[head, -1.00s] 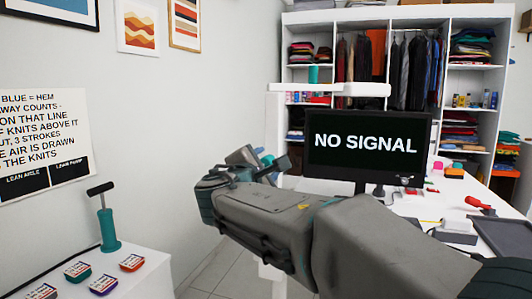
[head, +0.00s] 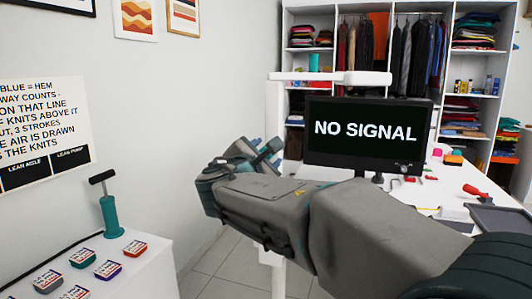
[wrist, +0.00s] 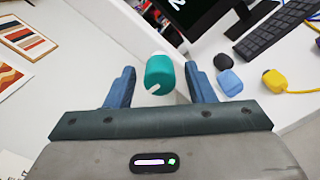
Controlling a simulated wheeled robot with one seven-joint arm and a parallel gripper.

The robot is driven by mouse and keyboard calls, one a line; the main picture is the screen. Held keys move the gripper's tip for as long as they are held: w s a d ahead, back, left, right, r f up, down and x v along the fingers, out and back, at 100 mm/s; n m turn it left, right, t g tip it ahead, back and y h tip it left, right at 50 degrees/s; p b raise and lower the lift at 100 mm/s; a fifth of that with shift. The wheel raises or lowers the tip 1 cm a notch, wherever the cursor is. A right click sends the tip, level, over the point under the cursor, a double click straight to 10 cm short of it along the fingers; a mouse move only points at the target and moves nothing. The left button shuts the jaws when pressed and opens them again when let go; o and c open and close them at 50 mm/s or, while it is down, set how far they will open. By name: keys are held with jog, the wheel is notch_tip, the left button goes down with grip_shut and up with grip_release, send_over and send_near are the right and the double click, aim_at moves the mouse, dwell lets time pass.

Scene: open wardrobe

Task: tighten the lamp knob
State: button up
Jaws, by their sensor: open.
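The lamp knob (wrist: 160,74) is a teal cylinder with a small white mark at its near end. In the wrist view it shows between my two blue fingers, with a gap on each side. My gripper (wrist: 161,68) is open and no contact shows; how deep the knob lies between the fingers is hard to tell. In the head view my gripper (head: 263,152) is beside the white lamp post, and the knob cannot be made out clearly there. The white lamp (head: 330,78) has an upright post and a flat bar head above the monitor.
The monitor (head: 365,132) stands close right of my gripper on the white desk. A keyboard (wrist: 275,32), a blue block (wrist: 230,82) and a yellow item (wrist: 275,82) lie nearby. A low white cabinet at left carries a teal pump (head: 109,205) and several tins.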

jog(key=c, duration=1)
jog(key=shift+c, duration=0.2)
jog(key=shift+f+m+b, duration=0.1)
jog(key=shift+m+b, duration=2.1)
jog(key=shift+b, duration=0.9)
jog(key=shift+m+b, duration=1.2)
jog(key=shift+b, duration=0.25)
jog(key=shift+m+b, duration=1.4)
jog(key=shift+b, duration=0.1)
jog(key=shift+m+b, duration=2.7)
jog(key=shift+m, duration=0.1)
jog(key=shift+m+b, duration=0.6)
jog(key=shift+m, duration=0.4)
